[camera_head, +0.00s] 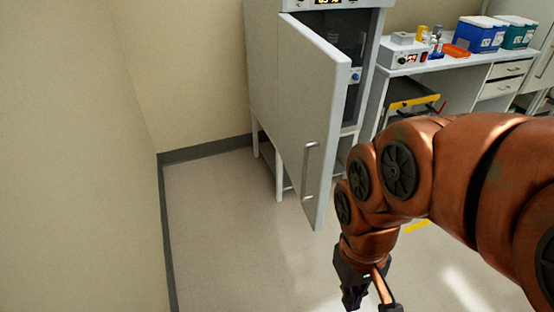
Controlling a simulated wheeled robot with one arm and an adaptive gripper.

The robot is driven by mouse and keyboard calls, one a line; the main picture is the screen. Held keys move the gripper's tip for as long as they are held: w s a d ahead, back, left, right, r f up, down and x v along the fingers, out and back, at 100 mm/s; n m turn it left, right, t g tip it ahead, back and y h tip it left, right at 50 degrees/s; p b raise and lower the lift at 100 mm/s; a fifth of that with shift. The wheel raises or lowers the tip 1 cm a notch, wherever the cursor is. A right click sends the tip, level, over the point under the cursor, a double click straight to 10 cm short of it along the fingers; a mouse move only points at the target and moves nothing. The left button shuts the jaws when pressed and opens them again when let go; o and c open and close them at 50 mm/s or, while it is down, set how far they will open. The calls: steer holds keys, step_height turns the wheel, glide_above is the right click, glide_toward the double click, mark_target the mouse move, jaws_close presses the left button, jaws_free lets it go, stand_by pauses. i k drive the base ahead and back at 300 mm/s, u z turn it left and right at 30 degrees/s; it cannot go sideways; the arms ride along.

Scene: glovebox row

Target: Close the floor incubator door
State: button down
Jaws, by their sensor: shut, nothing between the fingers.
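The floor incubator (262,60) stands against the back wall on white legs, with a lit display (328,3) at its top. Its pale grey door (305,95) stands open, swung out toward me, and the dark interior (342,32) shows past its right edge. A vertical bar handle (310,170) is on the lower part of the door's face. My gripper (370,300) is low in front of the door, to the right of the handle and apart from it, pointing down. It is shut and empty. My orange arm hides part of the floor and bench behind it.
A white bench (450,64) on the right holds a small device (402,52), bottles, an orange tray (456,51) and blue (480,36) and teal (514,34) boxes. A yellow-topped cart (412,101) is under it. A wall is on the left; the floor (225,230) before the incubator is clear.

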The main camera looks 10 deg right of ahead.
mark_target(313, 75)
steer(key=u, duration=0.85)
steer(key=i, duration=1)
steer(key=u, duration=0.45)
